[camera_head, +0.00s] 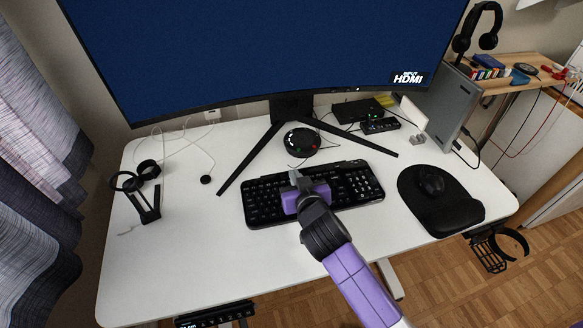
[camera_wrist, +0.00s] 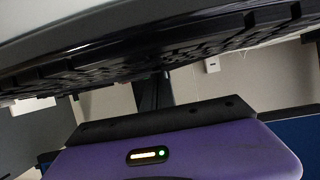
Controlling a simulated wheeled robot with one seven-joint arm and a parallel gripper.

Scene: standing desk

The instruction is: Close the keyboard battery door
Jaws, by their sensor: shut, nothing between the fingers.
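The black keyboard (camera_head: 352,183) lies on the white desk, with its keys facing up in the head view. My gripper (camera_head: 294,177) is over the left-middle part of the keyboard and hides some keys. It is shut with nothing between the fingers; whether it touches the keyboard I cannot tell. In the wrist view the keyboard (camera_wrist: 180,48) crosses the top at a steep slant, close to the camera, above my purple gripper body. The fingertips do not show clearly there. I cannot make out the battery door in either view.
A large monitor (camera_head: 260,45) stands behind, its V-shaped stand legs reaching toward the keyboard. A black mouse (camera_head: 431,181) rests on a mouse pad (camera_head: 457,212) at right. A black stand (camera_head: 147,207) is at left. The desk (camera_head: 190,265) is clear at front left.

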